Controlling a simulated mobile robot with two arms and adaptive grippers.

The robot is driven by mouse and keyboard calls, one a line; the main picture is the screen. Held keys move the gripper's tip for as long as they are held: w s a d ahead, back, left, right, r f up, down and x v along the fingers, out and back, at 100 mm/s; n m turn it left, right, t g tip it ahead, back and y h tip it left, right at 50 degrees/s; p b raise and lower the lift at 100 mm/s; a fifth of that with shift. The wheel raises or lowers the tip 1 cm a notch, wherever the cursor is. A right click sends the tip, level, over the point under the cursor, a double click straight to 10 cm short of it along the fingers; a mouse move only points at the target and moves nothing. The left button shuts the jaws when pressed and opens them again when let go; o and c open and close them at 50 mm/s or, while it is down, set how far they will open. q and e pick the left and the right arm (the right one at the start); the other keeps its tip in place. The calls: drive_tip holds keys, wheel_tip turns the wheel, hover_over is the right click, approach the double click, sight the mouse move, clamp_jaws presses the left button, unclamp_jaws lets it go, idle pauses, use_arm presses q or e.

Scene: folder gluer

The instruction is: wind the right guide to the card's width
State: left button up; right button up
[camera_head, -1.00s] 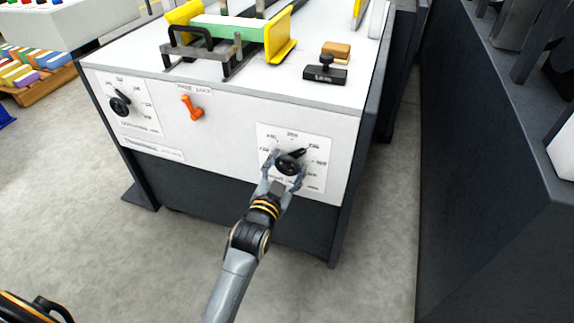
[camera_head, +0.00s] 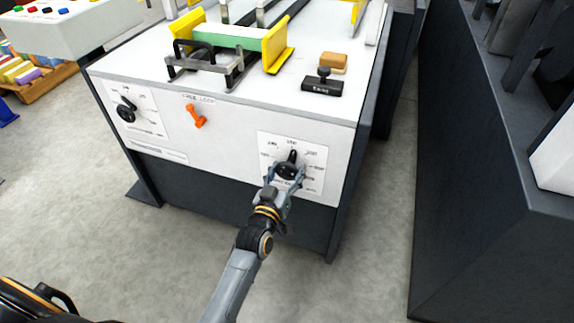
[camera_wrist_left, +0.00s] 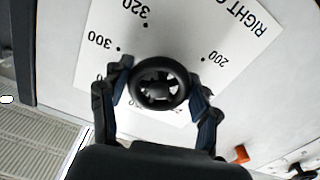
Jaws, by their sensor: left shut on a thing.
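The right dial knob (camera_head: 286,171), black with a pointer, sits on a white scale plate (camera_head: 318,158) on the machine's front; its pointer points almost straight up. My left gripper (camera_head: 287,175) is shut around this knob. The wrist view shows the round knob (camera_wrist_left: 159,84) between the two fingers (camera_wrist_left: 160,100), with 200, 300, 320 and "RIGHT" readable on the plate (camera_wrist_left: 185,45). On top, the yellow right guide (camera_head: 277,48) stands by the right end of the green-and-white card (camera_head: 226,36). I cannot tell whether they touch. My right gripper is out of view.
A second dial (camera_head: 126,113) and an orange lever (camera_head: 195,116) are on the front panel's left side. A black stamp (camera_head: 322,84) and a tan block (camera_head: 333,63) lie on top. A dark machine (camera_head: 480,190) stands to the right across a narrow floor gap.

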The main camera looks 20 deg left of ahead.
use_arm(q)
drive_tip(key=n+p, duration=0.2)
drive_tip(key=n, duration=0.4)
drive_tip(key=shift+r+p, duration=0.15)
drive_tip(key=shift+p, duration=0.2)
drive_tip(key=n, duration=0.2)
drive_tip(key=shift+n, duration=0.4)
drive_tip(key=shift+d+n, duration=0.1)
drive_tip(key=shift+n, duration=0.7)
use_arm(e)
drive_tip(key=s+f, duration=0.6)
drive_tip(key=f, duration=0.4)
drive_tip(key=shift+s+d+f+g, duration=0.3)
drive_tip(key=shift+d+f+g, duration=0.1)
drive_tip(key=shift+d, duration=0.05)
use_arm(q)
drive_tip(key=shift+n, duration=0.3)
drive_tip(key=o, duration=1.2)
drive_tip(key=shift+c, duration=0.2)
drive_tip(key=s, duration=1.2)
drive_tip(key=shift+a, duration=0.2)
